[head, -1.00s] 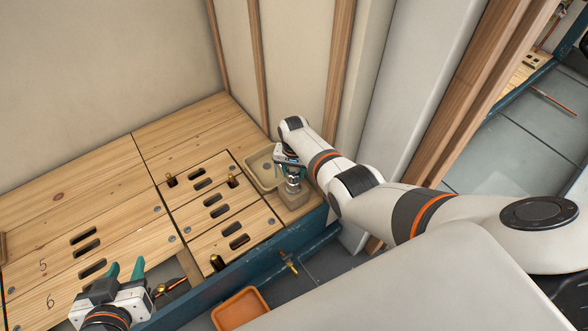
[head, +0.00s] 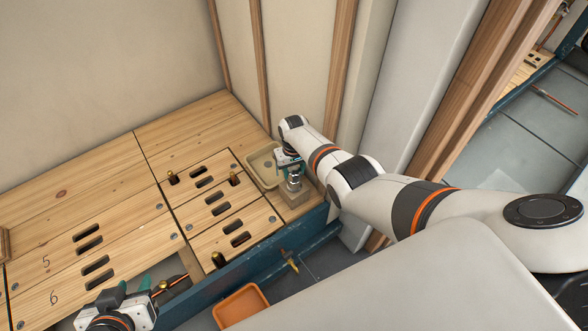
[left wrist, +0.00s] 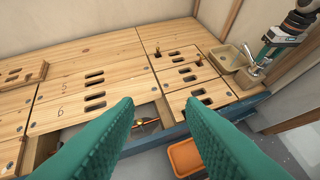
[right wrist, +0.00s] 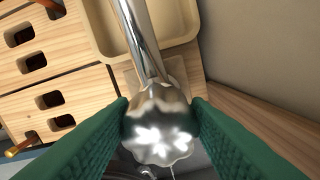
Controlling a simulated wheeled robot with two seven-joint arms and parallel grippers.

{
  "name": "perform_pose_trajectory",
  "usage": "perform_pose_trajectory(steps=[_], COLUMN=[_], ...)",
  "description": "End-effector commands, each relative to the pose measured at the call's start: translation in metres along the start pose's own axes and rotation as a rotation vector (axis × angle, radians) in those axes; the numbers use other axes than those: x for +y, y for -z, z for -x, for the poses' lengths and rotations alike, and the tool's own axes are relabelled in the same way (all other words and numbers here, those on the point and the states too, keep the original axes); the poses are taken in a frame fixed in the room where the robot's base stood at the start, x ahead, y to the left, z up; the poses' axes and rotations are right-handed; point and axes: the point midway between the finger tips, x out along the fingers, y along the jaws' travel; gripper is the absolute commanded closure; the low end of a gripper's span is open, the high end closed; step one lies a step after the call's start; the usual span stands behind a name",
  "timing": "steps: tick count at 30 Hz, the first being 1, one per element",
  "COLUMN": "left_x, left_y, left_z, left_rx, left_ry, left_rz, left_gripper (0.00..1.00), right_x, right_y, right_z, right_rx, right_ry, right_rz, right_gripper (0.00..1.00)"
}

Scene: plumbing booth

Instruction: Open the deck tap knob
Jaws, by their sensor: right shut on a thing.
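The deck tap (head: 294,181) stands on a small wooden block at the right end of the bench, beside a beige basin (head: 264,168). In the right wrist view its lobed chrome knob (right wrist: 160,128) sits between the green fingers, with the spout (right wrist: 138,38) reaching out over the basin. My right gripper (right wrist: 161,125) is shut on the knob from both sides. In the left wrist view the tap (left wrist: 250,54) shows small under my right arm. My left gripper (left wrist: 160,115) is open and empty above the bench's front edge, with nothing between its fingers.
The wooden bench top (head: 60,190) has slots and several capped pipe stubs. An orange tray (head: 240,304) sits low in front of the bench's blue edge. A copper pipe with a brass fitting shows in an opening near my left gripper. A wall stands close behind the tap.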

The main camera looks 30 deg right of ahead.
Motion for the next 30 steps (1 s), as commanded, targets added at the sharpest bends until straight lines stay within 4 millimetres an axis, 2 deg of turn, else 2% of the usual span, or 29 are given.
perform_pose_trajectory(steps=[11, 12, 15, 26, 30], left_x=[0.0, 0.0, 0.0, 0.0, 0.002], left_y=[0.001, 0.0, 0.0, 0.0, 0.018], left_z=[0.0, 0.0, 0.0, 0.001, 0.008], left_rx=[0.002, 0.002, 0.001, 0.008, 0.11], left_ry=[0.0, 0.0, 0.0, 0.0, -0.005], left_rz=[0.0, 0.0, 0.001, 0.001, 0.001], left_gripper=[0.64, 0.64, 0.64, 0.64, 0.64], right_x=[0.0, 0.0, 0.0, 0.0, 0.0], right_y=[0.001, 0.001, 0.001, 0.0, 0.0], right_z=[-0.001, -0.001, -0.001, 0.002, 0.008], right_rx=[0.003, 0.003, 0.002, 0.001, 0.0], right_ry=[-0.001, -0.001, -0.001, 0.0, 0.0], right_rz=[0.003, 0.002, 0.002, 0.002, 0.002], right_gripper=[0.8, 0.5, 0.35, 0.35, 0.35])
